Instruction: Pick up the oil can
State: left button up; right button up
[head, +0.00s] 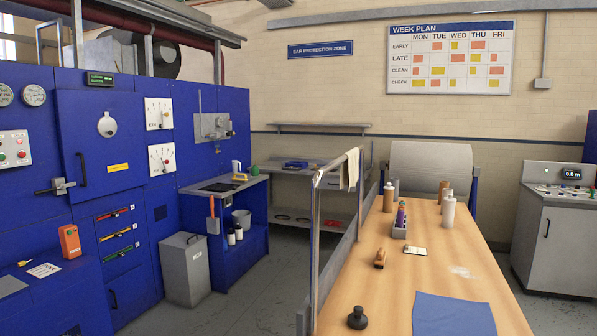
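I cannot pick out an oil can for certain. A small green object (254,170) stands near the far end of the blue machine, on or in front of the grey bench behind; it is too small to tell whether it is an oil can. A yellow and white object (238,172) stands just left of it on the blue side cabinet (232,255). Neither of my grippers is in view.
A wooden table (470,265) at right holds several bottles, a grey caddy (399,230), a brush (380,258), a black knobbed object (357,319) and a blue cloth (452,315). A metal rail (316,235) edges it. A grey bin (185,270) stands left of the open floor (250,295).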

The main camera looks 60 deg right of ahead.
aim_at(255, 170)
jog(key=z, duration=1.55)
jog(key=i+j+u, duration=0.55)
jog(key=i+u, duration=0.2)
jog(key=i, duration=0.3)
jog(key=i+u, duration=0.4)
jog(key=i, duration=0.2)
jog(key=i+l+z, duration=0.15)
jog(key=i+z, duration=0.85)
jog(key=i+j+z, duration=0.2)
jog(key=i+z, duration=0.15)
jog(key=z, duration=0.15)
jog(key=i+l+z, duration=0.15)
jog(key=i+z, duration=0.2)
jog(key=i, duration=0.5)
jog(key=i+z, duration=0.3)
jog(key=i, duration=2.2)
jog(key=i+u, duration=0.15)
jog(key=i, duration=0.4)
jog(key=i+l+u, duration=0.2)
jog(key=i, duration=0.35)
jog(key=i+l+u, duration=0.15)
jog(key=i, duration=0.4)
